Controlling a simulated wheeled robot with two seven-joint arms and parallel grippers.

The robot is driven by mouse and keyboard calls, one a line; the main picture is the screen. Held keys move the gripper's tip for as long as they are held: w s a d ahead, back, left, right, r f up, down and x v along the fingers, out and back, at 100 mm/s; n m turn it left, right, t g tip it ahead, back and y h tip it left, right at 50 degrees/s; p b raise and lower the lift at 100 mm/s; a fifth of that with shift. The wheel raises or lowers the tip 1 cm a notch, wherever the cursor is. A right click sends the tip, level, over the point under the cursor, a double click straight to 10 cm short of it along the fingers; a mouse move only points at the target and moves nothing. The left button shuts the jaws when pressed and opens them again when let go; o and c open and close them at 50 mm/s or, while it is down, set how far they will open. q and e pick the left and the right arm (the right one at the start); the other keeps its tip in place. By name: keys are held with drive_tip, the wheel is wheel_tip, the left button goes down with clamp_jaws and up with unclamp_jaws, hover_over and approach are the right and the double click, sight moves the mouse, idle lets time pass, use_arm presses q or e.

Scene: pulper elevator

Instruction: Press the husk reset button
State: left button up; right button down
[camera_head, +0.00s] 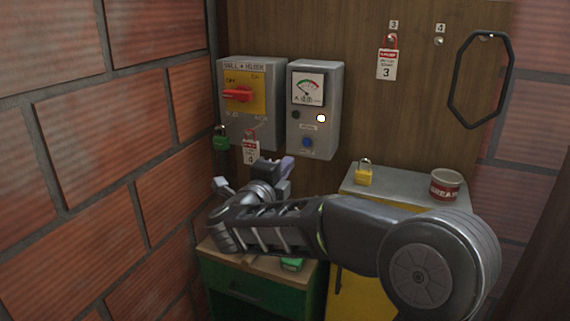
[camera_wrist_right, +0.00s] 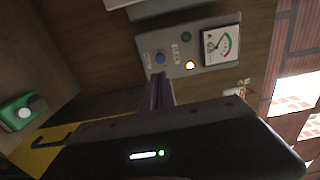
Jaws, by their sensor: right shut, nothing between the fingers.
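A grey control box (camera_head: 331,82) on the wooden back panel carries a round blue button (camera_head: 306,142) near its bottom. The button's label is too small to read surely. The blue button also shows in the right wrist view (camera_wrist_right: 160,58). My right gripper (camera_head: 286,165) is shut and empty, below and left of the button in the head view. In the right wrist view its closed fingertips (camera_wrist_right: 159,80) point toward the button, with no contact visible; the exact gap cannot be told. My left gripper is not in view.
The box has a gauge (camera_head: 308,89) and a lit lamp (camera_head: 321,118). Left of it is a switch box with a red handle (camera_head: 238,95). Below stand a green cabinet (camera_head: 245,286) and a yellow-fronted cabinet bearing a yellow padlock (camera_head: 364,176) and a tin (camera_head: 446,184).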

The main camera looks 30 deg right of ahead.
sight(306, 143)
drive_tip(key=p+x, duration=0.4)
drive_tip(key=x, duration=0.7)
drive_tip(key=shift+w+d, duration=0.1)
drive_tip(key=shift+d, duration=0.05)
